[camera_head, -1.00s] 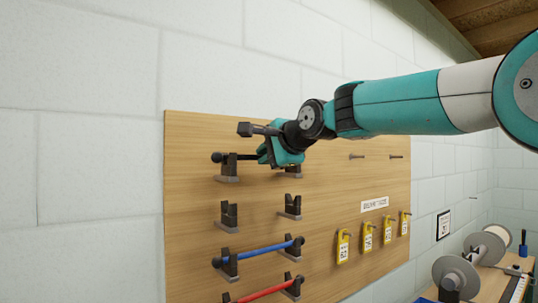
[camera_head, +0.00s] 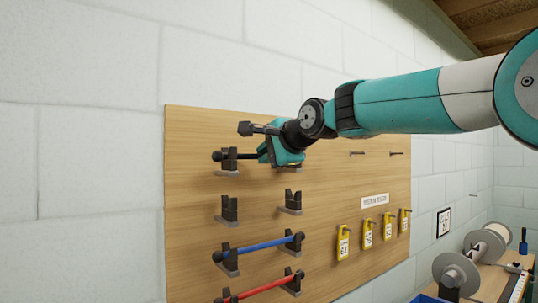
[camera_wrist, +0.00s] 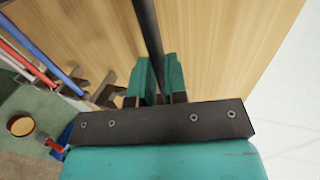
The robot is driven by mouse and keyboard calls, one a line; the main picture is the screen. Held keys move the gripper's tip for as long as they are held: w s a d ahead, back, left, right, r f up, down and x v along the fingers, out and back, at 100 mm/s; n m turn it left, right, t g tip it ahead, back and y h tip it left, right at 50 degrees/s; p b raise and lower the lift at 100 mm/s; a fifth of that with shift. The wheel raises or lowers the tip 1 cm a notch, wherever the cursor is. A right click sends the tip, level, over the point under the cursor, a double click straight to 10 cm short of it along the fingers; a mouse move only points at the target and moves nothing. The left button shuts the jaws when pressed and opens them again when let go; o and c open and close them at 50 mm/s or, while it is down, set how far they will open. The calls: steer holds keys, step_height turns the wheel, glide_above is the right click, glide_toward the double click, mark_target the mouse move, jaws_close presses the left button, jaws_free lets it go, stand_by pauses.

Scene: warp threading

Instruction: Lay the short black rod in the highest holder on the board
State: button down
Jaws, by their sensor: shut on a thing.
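The short black rod (camera_head: 248,156) is at the highest holder, near the top left of the board (camera_head: 330,180). My gripper (camera_head: 266,156) is shut on the rod's right part. The rod's left knob sticks out past the holder's left bracket (camera_head: 229,161), and the rod lies level with that bracket's upper part. I cannot tell whether it touches the notch bottom. My gripper mostly hides the right bracket. In the wrist view the rod (camera_wrist: 148,35) runs between the two teal fingers (camera_wrist: 155,85) of my gripper.
Below is an empty holder (camera_head: 230,208), then a blue rod (camera_head: 262,245) and a red rod (camera_head: 262,287) in lower holders. Yellow tags (camera_head: 367,234) hang at the right under a white label (camera_head: 375,201). Spools (camera_head: 470,262) stand on a bench at lower right.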

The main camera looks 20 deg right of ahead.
steer(key=c, duration=1.1)
jaws_free()
steer(key=shift+s, duration=0.1)
